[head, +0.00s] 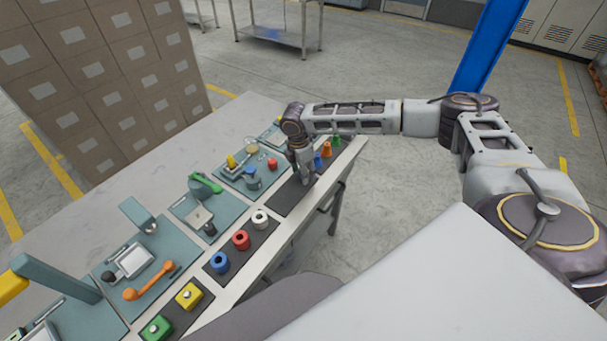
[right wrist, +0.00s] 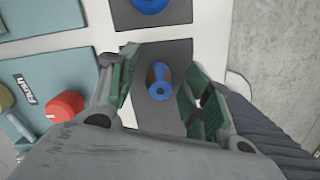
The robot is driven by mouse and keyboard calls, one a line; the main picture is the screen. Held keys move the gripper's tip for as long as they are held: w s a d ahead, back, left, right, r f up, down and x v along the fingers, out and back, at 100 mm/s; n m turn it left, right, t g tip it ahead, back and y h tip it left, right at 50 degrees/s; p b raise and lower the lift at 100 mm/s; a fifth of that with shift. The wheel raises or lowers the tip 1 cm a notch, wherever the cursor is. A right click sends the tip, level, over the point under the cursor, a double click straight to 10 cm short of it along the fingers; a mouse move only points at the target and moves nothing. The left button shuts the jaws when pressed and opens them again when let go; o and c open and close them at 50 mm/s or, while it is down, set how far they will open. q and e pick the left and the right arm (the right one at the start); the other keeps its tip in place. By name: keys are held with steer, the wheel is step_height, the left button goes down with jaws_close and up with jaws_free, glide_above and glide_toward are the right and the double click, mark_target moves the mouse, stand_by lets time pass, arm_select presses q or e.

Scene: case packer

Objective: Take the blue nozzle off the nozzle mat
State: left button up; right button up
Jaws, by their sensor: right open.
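The blue nozzle (right wrist: 160,90) stands on the dark nozzle mat (right wrist: 151,118) in the right wrist view. My right gripper (right wrist: 160,62) is open above the mat, with one green-padded finger on each side of the nozzle. A gap shows between the nozzle and both fingers in this view. In the head view my right gripper (head: 305,180) points down over the mat (head: 287,204), and it hides the nozzle there. My left gripper is in neither view.
Beyond the mat stand blue (head: 318,160), orange (head: 326,149) and green (head: 336,141) pieces. Teal trays, one with a red button (right wrist: 65,106), lie to the left. A nearer mat (head: 221,274) holds blue, red and white rings. Open floor lies right of the table.

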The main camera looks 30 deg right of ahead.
stand_by(0.4)
jaws_close()
steer(key=shift+r, duration=0.15)
steer(key=shift+r, duration=4.9)
